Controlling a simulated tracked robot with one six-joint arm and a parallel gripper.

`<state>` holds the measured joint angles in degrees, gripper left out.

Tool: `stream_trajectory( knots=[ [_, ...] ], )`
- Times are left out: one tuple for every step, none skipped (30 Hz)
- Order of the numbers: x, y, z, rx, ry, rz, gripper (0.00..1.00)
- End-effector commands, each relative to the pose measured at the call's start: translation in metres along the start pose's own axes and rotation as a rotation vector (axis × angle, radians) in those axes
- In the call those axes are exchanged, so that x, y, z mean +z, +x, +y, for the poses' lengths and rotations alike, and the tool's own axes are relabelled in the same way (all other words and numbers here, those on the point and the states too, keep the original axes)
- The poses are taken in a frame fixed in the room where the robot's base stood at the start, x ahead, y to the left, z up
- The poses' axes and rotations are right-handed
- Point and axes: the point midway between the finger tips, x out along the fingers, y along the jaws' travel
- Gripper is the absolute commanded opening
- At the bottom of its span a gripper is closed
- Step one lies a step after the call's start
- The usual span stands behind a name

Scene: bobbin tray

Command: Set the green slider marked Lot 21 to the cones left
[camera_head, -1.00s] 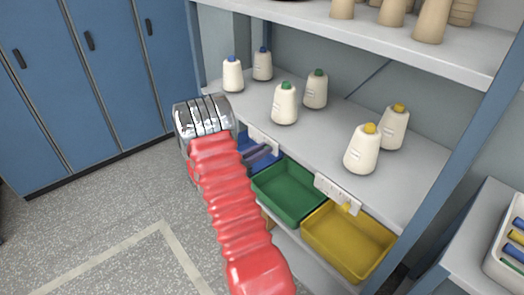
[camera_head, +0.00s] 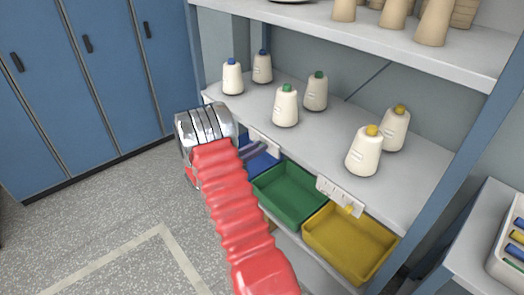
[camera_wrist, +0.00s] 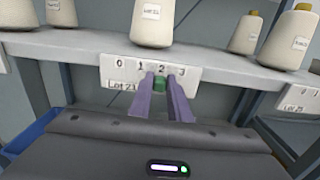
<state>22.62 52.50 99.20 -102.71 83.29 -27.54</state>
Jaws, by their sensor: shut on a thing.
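In the wrist view a white scale plate (camera_wrist: 125,72) marked 0, 1, 2, 3 and "Lot 21" is on the shelf's front edge. The green slider (camera_wrist: 160,84) is on it, below the figure 2. My gripper (camera_wrist: 160,79) is shut on the slider, with one purple finger on each side. In the head view the plate (camera_head: 265,140) is partly in view behind my gripper (camera_head: 258,150), and the green slider is hidden. Two white cones with green tops, a front one (camera_head: 285,106) and a back one (camera_head: 316,91), stand on the shelf.
Two blue-topped cones (camera_head: 232,78) stand to the left and two yellow-topped cones (camera_head: 363,152) to the right. Another plate (camera_head: 338,190) has a yellow slider. Blue, green (camera_head: 290,194) and yellow (camera_head: 348,243) bins sit below the shelf.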

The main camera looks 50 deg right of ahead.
Motion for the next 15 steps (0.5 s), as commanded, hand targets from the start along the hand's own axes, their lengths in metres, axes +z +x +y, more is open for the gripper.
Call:
stream_trajectory(
  knots=[
    [-0.0003,-0.0009,0.0008,0.002,-0.001,0.0,0.0],
    [-0.0003,-0.0009,0.0008,0.003,-0.001,0.0,0.0],
    [-0.0003,-0.001,0.0009,0.003,-0.001,0.0,0.0],
    [-0.0003,-0.0011,0.001,0.003,-0.001,0.0,0.0],
    [-0.0003,-0.0011,0.0011,0.003,-0.001,0.001,0.0],
    [-0.0003,-0.0012,0.0011,0.004,-0.001,0.001,0.0],
    [-0.0003,-0.0012,0.0011,0.004,-0.001,0.001,0.18],
    [-0.0003,-0.0012,0.0012,0.004,-0.001,0.001,0.2],
    [-0.0003,-0.0012,0.0011,0.004,-0.001,0.001,0.23],
    [-0.0003,-0.0012,0.0011,0.004,0.0,0.001,0.25],
    [-0.0003,-0.0012,0.0011,0.004,0.0,0.001,0.27],
    [-0.0002,-0.0012,0.0011,0.003,0.0,0.001,0.3],
    [-0.0002,-0.0011,0.0011,0.003,0.0,0.001,0.32],
    [-0.0002,-0.0011,0.001,0.003,0.0,0.001,0.34],
    [-0.0002,-0.0011,0.001,0.003,0.0,0.001,0.36]
  ],
)
